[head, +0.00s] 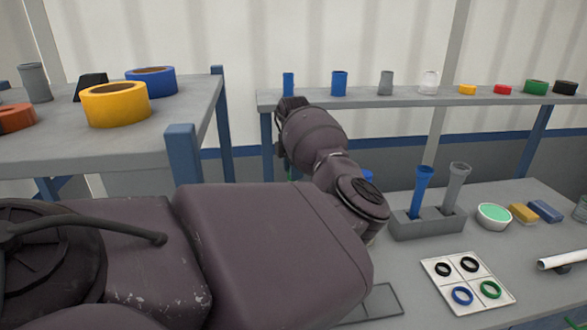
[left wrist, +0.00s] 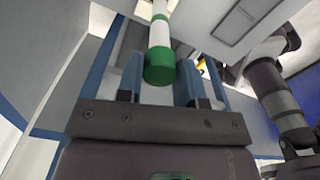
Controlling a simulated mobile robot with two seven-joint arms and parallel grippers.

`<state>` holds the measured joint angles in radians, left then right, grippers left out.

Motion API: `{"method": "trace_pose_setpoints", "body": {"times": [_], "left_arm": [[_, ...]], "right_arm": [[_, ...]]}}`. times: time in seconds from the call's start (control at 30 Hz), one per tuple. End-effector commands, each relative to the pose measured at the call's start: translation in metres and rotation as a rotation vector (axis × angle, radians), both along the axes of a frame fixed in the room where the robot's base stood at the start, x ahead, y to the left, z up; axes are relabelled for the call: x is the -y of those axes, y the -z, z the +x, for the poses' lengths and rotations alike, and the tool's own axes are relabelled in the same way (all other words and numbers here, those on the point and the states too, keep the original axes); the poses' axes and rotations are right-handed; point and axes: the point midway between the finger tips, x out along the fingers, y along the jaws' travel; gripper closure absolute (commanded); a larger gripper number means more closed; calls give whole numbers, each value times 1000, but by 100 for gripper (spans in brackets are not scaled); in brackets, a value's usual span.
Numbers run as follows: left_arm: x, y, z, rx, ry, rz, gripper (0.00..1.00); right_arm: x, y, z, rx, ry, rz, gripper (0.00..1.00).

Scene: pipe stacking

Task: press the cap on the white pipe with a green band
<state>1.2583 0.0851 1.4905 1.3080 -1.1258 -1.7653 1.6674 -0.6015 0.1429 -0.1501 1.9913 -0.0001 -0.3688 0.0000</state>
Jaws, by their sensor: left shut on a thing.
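In the left wrist view, a white pipe (left wrist: 159,35) with a green band (left wrist: 160,18) runs away from the camera, out of the top of the picture. A green cap (left wrist: 160,69) is at its near end, in line with the pipe and meeting the white part. My left gripper (left wrist: 160,82) has its blue fingers on both sides of the cap and is shut on it. How deep the cap sits on the pipe cannot be told. In the head view my left arm hides the gripper, cap and banded pipe. My right gripper is not in view.
A grey holder (head: 428,226) with a blue tube (head: 421,190) and a grey tube (head: 455,187) stands right of my arm. A white card with several rings (head: 467,283) lies in front. A white pipe (head: 562,260) lies at right. The left shelf (head: 80,150) bears tape rolls.

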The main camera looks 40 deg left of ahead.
Motion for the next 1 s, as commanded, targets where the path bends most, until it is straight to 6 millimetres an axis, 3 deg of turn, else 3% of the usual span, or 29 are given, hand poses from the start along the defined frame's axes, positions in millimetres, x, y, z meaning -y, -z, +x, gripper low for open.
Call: {"method": "trace_pose_setpoints", "body": {"times": [1.0], "left_arm": [[0, 12, 0, 0, 0, 0, 88]], "right_arm": [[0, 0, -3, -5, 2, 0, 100]]}}
